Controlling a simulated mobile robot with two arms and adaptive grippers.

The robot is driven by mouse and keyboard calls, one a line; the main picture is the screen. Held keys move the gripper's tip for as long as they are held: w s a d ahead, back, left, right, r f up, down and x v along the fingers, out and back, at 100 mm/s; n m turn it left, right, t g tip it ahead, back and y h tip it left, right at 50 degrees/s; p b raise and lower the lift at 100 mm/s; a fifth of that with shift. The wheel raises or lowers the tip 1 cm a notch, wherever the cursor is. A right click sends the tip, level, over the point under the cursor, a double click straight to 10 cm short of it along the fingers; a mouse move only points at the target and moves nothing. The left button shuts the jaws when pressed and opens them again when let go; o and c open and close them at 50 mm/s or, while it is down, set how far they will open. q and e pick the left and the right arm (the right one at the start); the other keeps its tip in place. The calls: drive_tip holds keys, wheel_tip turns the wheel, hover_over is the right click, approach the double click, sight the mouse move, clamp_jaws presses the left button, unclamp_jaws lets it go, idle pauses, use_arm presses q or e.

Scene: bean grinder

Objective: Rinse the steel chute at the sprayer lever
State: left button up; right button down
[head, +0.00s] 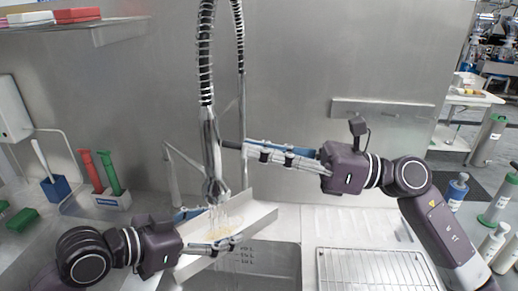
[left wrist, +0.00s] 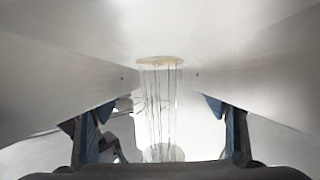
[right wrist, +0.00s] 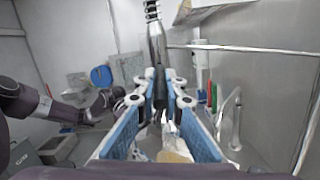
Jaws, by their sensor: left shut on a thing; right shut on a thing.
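The steel chute (head: 258,216) is a pale, open trough, tilted beneath the sprayer over the sink. My left gripper (head: 208,230) is shut on the chute; its walls fill much of the left wrist view (left wrist: 55,75). The sprayer (head: 211,150) hangs on a coiled hose, and streams of water fall from its head into the chute. A tan patch of residue (head: 226,232) shows in the trough and in the left wrist view (left wrist: 160,60). My right gripper (head: 238,147) is shut on the dark sprayer lever (right wrist: 160,88), level with the sprayer body.
The sink (head: 262,258) lies below the chute, with a wire rack (head: 365,265) to its right. A white holder (head: 112,200) with red and green brushes stands at left, near a blue holder (head: 56,187). Bottles (head: 456,188) stand at right. The counter behind the rack is clear.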

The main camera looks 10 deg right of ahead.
drive_tip(key=c, duration=2)
unclamp_jaws()
drive_tip(key=shift+w, duration=0.1)
drive_tip(key=shift+d, duration=0.1)
drive_tip(key=v, duration=1.2)
